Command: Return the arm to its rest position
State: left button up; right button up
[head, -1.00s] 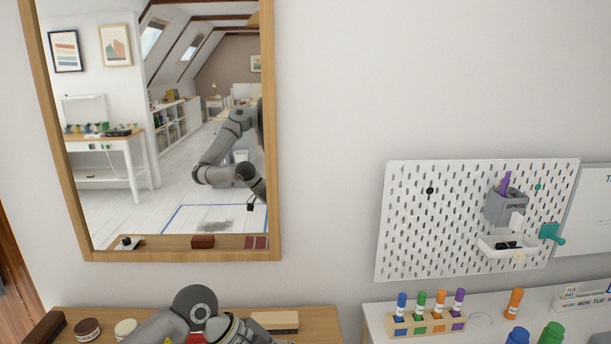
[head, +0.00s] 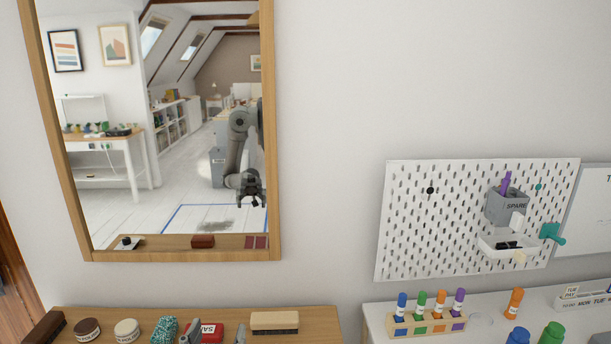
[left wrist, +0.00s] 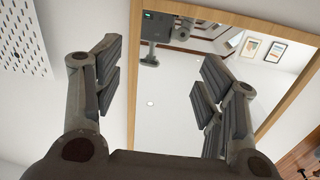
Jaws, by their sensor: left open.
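My left gripper (head: 215,336) shows only by its fingertips at the bottom edge of the head view, in front of the wooden shelf. In the left wrist view its two fingers (left wrist: 160,82) are spread wide apart with nothing between them. The mirror (head: 271,150) reflects my grey arm, bent, with the gripper hanging low. The mirror also shows behind the fingers in the left wrist view (left wrist: 140,75). My right gripper is not in view.
The wooden shelf (head: 315,316) holds a brush (head: 274,322), round tins (head: 87,330), a green patterned item (head: 165,331) and a red item (head: 212,332). At right are a white pegboard (head: 420,225) and a marker rack (head: 428,327). The wall between mirror and pegboard is bare.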

pick_arm(q)
jog(key=s+a+f+g, duration=0.1)
jog(key=s+f+g, duration=0.1)
jog(key=s+f, duration=0.1)
jog(key=s+a+f+g+y, duration=0.1)
jog(key=s+a+f+g, duration=0.1)
jog(key=f, duration=0.4)
jog(key=s+a+f+n+g+y, duration=0.1)
jog(key=s+a+f+g, duration=0.1)
jog(key=s+f+g, duration=0.1)
jog(key=shift+s+f, duration=0.4)
jog(key=shift+s, duration=0.2)
jog(key=shift+s+f, duration=0.35)
jog(key=shift+s, duration=0.2)
jog(key=s+f+m+g+h, duration=0.1)
jog(key=s+f+g, duration=0.3)
jog(key=s, duration=0.4)
jog(key=s+f+m+g, duration=0.1)
jog(key=s+f+g, duration=0.2)
jog(key=s, duration=0.5)
notch_tip(320, 180, down, 26)
jog(key=s+f+g, duration=0.1)
jog(key=g, duration=0.1)
jog(key=s+a+f, duration=0.2)
jog(key=s+f, duration=1.3)
jog(key=s, duration=0.1)
jog(key=shift+s+a+f+g, duration=0.2)
jog(key=shift+s+g, duration=0.2)
